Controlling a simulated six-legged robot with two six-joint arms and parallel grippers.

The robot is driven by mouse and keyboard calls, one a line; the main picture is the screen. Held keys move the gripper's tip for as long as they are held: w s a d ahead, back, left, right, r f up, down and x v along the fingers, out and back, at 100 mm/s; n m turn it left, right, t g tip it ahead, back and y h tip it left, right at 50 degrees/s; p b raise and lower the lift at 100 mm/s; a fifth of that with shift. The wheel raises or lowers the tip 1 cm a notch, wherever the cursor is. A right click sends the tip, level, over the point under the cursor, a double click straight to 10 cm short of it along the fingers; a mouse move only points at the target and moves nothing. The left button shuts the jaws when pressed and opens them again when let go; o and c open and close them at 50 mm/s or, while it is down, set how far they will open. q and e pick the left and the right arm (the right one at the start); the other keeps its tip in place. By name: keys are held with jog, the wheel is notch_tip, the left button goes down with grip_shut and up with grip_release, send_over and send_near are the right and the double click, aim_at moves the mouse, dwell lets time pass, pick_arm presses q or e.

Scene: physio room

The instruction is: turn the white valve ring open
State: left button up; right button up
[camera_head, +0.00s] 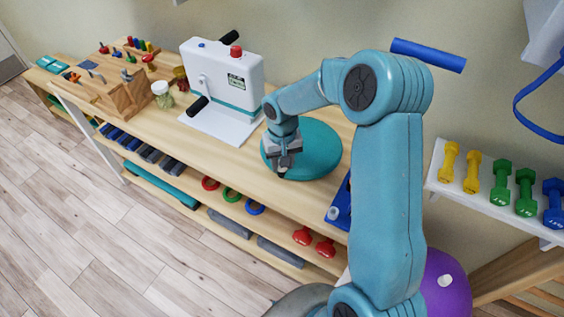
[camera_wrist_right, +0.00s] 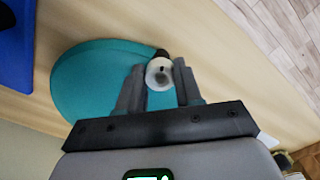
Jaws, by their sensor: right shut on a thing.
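A round teal cushion (camera_head: 318,150) lies flat on the wooden bench, and it also shows in the right wrist view (camera_wrist_right: 82,82). The white valve ring (camera_wrist_right: 158,72) is at the cushion's edge, with a small dark part just beyond it. My right gripper (camera_head: 284,160) reaches down at the cushion's near left edge. In the right wrist view its two grey fingers stand on either side of the ring, shut on it. In the head view the gripper hides the ring. My left gripper is in neither view.
A white machine with crank handles (camera_head: 222,82) stands left of the cushion. A blue object (camera_head: 341,204) lies right of it on the bench (camera_head: 190,130). Dumbbells (camera_head: 500,183) sit on a wall shelf at right. A purple ball (camera_head: 445,280) is below.

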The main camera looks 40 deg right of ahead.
dwell(0.3)
jog(key=o, duration=1)
jog(key=shift+o, duration=0.2)
